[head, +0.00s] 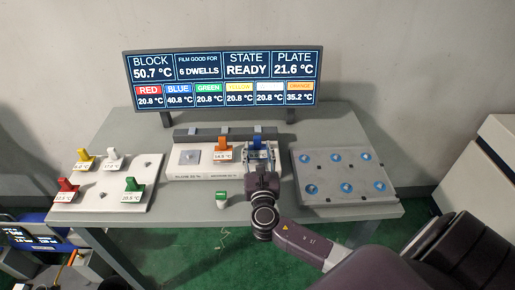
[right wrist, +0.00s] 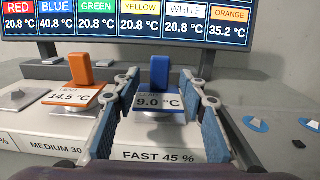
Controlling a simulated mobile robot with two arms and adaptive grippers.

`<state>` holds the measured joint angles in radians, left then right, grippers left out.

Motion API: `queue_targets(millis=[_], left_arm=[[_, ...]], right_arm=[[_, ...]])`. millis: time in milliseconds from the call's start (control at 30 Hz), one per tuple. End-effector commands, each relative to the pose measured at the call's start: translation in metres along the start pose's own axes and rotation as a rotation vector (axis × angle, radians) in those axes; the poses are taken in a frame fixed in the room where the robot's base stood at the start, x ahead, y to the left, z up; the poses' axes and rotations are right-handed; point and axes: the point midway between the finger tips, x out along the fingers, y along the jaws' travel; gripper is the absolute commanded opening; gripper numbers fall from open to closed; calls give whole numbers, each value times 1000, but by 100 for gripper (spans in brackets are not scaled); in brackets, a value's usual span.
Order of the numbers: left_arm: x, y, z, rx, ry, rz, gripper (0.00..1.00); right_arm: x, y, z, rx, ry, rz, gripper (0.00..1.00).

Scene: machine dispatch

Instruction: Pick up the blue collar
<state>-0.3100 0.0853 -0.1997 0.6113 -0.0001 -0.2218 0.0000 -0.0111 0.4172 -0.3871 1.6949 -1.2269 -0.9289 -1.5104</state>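The blue collar (right wrist: 159,78) stands upright on the right-hand station of the block (head: 205,174), with a plate reading 9.0 °C at its front. My right gripper (right wrist: 160,92) is open, with one finger on each side of the collar and visible gaps between them. In the head view my right gripper (head: 260,155) covers most of the collar. My left gripper does not show.
An orange collar (right wrist: 81,70) stands just left of the blue one. Red, yellow, white and green collars stand on the left plate (head: 105,203). A plate with blue discs (head: 320,197) lies at right. A small green-and-white object (head: 222,198) is near the front edge.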

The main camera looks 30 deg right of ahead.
Motion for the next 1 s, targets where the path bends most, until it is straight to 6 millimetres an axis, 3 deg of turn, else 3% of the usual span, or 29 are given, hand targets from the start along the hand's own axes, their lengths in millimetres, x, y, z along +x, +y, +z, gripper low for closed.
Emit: queue_targets(millis=[200, 500, 867, 1000], left_arm=[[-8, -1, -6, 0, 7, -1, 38], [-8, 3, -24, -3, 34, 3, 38], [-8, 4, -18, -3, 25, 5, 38], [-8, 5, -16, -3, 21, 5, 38]], right_arm=[[26, 1, 0, -1, 0, -1, 39], [31, 0, -1, 0, 1, -1, 39], [30, 0, -1, 0, 1, -1, 0], [30, 0, 0, 0, -1, -1, 0]])
